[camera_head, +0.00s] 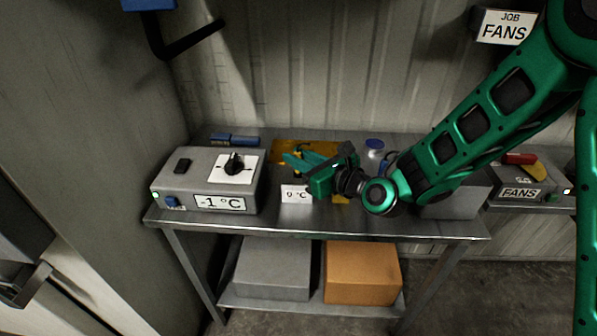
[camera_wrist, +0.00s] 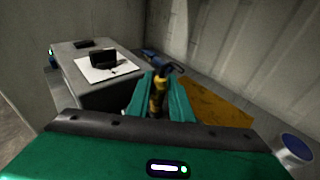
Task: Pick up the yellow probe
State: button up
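The yellow probe (camera_wrist: 158,95), with a dark upper part, shows between the two green fingers of my gripper (camera_wrist: 160,100) in the wrist view. The fingers stand close on both sides of it. I cannot tell whether they touch it. In the head view my gripper (camera_head: 298,160) reaches left over the metal table (camera_head: 400,228), above the orange mat (camera_head: 282,146). The probe is mostly hidden there by the fingers and wrist. The mat also shows in the wrist view (camera_wrist: 215,103).
A grey box (camera_head: 180,200) marked -1 °C with a black knob stands left of my gripper. A 0 °C card (camera_head: 296,195) stands in front. A blue-lidded jar (camera_head: 375,145) is to the right, and blue items (camera_head: 235,139) lie behind. Two boxes sit on the lower shelf.

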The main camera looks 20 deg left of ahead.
grip_shut()
jog(key=shift+r, duration=5.05)
